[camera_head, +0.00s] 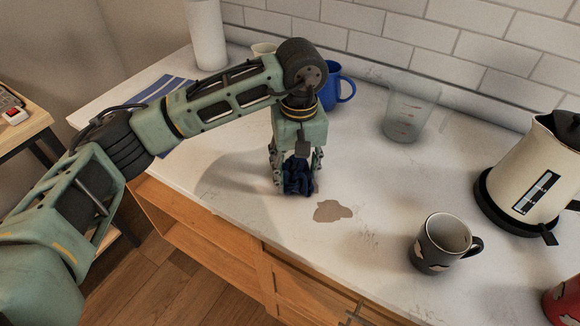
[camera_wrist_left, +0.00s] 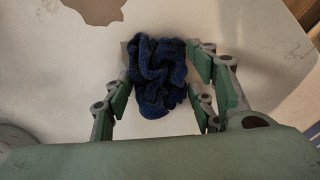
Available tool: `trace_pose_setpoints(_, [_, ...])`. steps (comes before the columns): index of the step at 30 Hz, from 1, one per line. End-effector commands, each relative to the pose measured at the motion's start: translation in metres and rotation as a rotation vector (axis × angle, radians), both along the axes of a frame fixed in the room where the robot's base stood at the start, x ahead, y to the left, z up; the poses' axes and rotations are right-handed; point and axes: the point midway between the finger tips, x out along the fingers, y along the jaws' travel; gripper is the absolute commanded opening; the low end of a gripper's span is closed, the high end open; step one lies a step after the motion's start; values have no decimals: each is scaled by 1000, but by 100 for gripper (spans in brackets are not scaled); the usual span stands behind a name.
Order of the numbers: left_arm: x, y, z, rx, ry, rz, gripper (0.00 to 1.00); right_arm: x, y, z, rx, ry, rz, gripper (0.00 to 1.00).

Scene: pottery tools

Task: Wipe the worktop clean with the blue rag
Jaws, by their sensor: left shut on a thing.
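The blue rag (camera_head: 298,177) is a crumpled dark blue cloth between the fingers of my left gripper (camera_head: 297,180), which points down at the white worktop (camera_head: 370,170). My left gripper is shut on it. In the left wrist view the rag (camera_wrist_left: 157,76) bunches between the green finger pads (camera_wrist_left: 160,95). A brown-grey spill patch (camera_head: 332,211) lies on the worktop just to the right and front of the rag. The patch shows at the top left of the left wrist view (camera_wrist_left: 97,10). Whether the rag touches the worktop is hard to tell. My right gripper is not in view.
A dark patterned mug (camera_head: 437,250) and a cream kettle (camera_head: 525,170) stand at the right. A clear measuring cup (camera_head: 405,115), a blue mug (camera_head: 333,90) and a paper roll (camera_head: 207,35) stand along the back. A striped towel (camera_head: 160,92) lies at left.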

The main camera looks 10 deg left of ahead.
Motion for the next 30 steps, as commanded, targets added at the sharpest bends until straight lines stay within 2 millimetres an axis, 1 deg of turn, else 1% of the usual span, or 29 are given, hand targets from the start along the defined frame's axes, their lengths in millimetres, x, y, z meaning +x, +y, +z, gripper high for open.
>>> trace_pose_setpoints(1, [-3,-7,-3,-4,3,-4,42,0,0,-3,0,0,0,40])
trace_pose_setpoints(3, [-5,-13,-3,-4,3,-5,42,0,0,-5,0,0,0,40])
trace_pose_setpoints(15, [-17,-44,-3,-4,5,-3,42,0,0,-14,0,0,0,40])
trace_pose_setpoints(26, [-18,-46,-2,-3,5,-2,42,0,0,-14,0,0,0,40])
trace_pose_setpoints(30, [-15,-39,-3,-2,5,0,42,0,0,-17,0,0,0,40])
